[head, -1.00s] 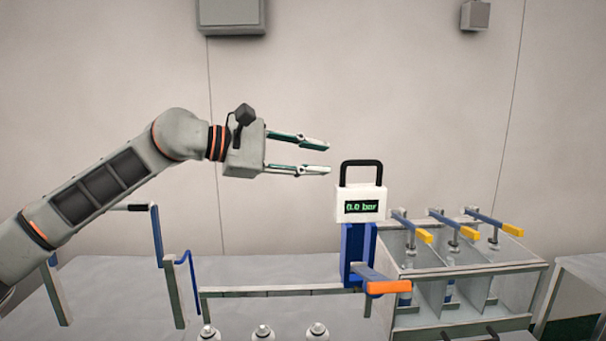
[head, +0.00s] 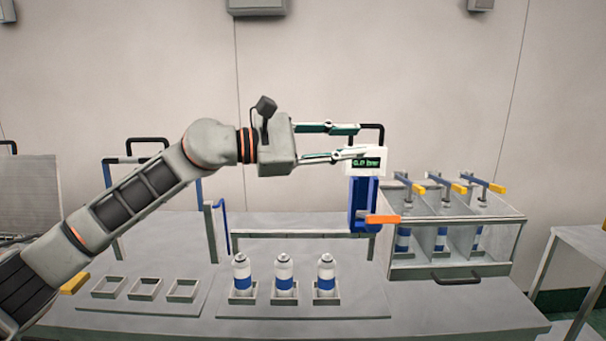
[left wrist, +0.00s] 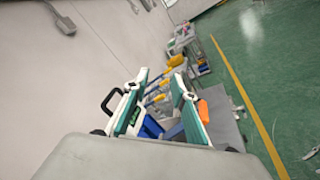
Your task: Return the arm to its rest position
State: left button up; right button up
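My left arm comes in from the left in the head view, raised above the bench. Its gripper (head: 358,143) is open and empty, with its two fingers apart and pointing right. The fingers overlap the white gauge box (head: 378,168) with the black handle in the picture; I cannot tell the distance between them. In the left wrist view the same open fingers (left wrist: 160,82) frame the bench fixtures beyond them. My right gripper is not in view.
Three white-and-blue cans (head: 284,276) stand in holders on the bench. Empty square holders (head: 144,289) are left of them. The crimping station has an orange lever (head: 382,219). A clear-walled case (head: 455,240) with yellow-handled levers is at the right.

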pick_arm(q)
jog(key=s+a+f+m+t+y, duration=0.3)
jog(key=a+f+m+t+y, duration=1.25)
jog(key=a+f+m, duration=1.3)
jog(key=s+a+f+n+g+y, duration=0.5)
jog(key=s+a+f+g, duration=0.25)
jog(key=s+f, duration=0.45)
jog(key=s+a+f+n+g+y, duration=0.1)
jog(key=s+a+f+n+g, duration=0.15)
jog(key=s+a+f, duration=0.4)
jog(key=s+a+f+n+g, duration=0.2)
jog(key=s+f+g, duration=0.15)
jog(key=s, duration=0.55)
jog(key=d+f+n+t+h, duration=0.2)
jog(key=d+f+t+h, duration=0.2)
jog(key=d+f, duration=1)
jog(key=d+h, duration=0.2)
jog(key=h, duration=0.1)
jog(key=shift+w+f+n, duration=0.15)
jog(key=shift+f+n, duration=0.1)
jog(key=shift+n, duration=0.15)
